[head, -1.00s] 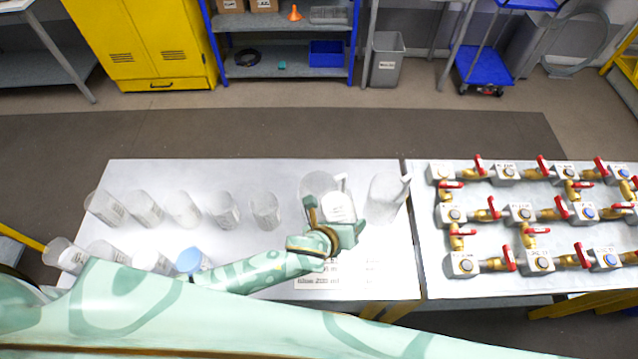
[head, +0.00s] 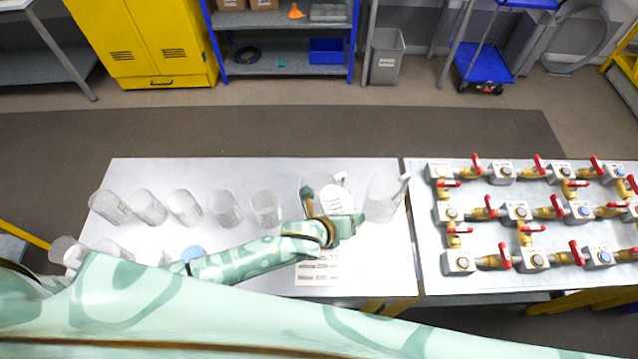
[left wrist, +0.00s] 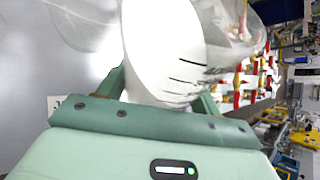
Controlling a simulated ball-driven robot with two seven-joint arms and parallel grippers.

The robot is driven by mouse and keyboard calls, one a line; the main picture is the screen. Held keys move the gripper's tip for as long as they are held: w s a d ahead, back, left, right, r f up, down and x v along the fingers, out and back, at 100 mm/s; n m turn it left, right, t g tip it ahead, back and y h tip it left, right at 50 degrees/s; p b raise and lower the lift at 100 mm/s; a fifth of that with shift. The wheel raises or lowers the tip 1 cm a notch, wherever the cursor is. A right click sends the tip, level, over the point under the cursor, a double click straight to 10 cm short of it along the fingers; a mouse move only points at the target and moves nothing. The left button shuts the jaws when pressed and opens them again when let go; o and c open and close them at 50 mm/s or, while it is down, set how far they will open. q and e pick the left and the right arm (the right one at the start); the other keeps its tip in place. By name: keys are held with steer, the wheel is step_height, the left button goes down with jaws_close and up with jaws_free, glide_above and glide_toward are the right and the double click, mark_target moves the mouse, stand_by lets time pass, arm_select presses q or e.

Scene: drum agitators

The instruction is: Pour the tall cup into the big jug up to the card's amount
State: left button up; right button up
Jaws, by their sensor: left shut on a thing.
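My left gripper (head: 332,212) is shut on a white cup (head: 336,199) with black level marks, held above the table's right part. In the left wrist view the cup (left wrist: 165,50) fills the middle, between the fingers. Its contents cannot be made out. A clear jug (head: 384,198) stands just right of the cup, near the table's right edge. I cannot tell which is the big jug. A printed card (head: 316,274) lies in front, its writing too small to read. My right gripper is not in view.
Several clear beakers (head: 184,207) stand in a row on the table's left half. Right of the table is a bench of brass pipes and red-handled valves (head: 522,212).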

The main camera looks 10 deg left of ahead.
arm_select(q)
steer(key=shift+w+a+r, duration=0.1)
steer(key=shift+w+r, duration=0.05)
steer(key=shift+w, duration=0.1)
steer(key=shift+s, duration=0.1)
steer(key=shift+s+r, duration=0.15)
steer(key=shift+w+r+g+p, duration=0.1)
steer(key=shift+w+g+p, duration=0.1)
steer(key=shift+g+p, duration=0.2)
steer(key=shift+s+r+h, duration=0.1)
steer(key=shift+s+h, duration=0.1)
steer(key=shift+h, duration=0.1)
steer(key=shift+w+n, duration=0.2)
steer(key=shift+n, duration=0.1)
steer(key=shift+s+d, duration=0.2)
steer(key=shift+s, duration=0.05)
steer(key=shift+w+a+g, duration=0.2)
steer(key=shift+g, duration=0.1)
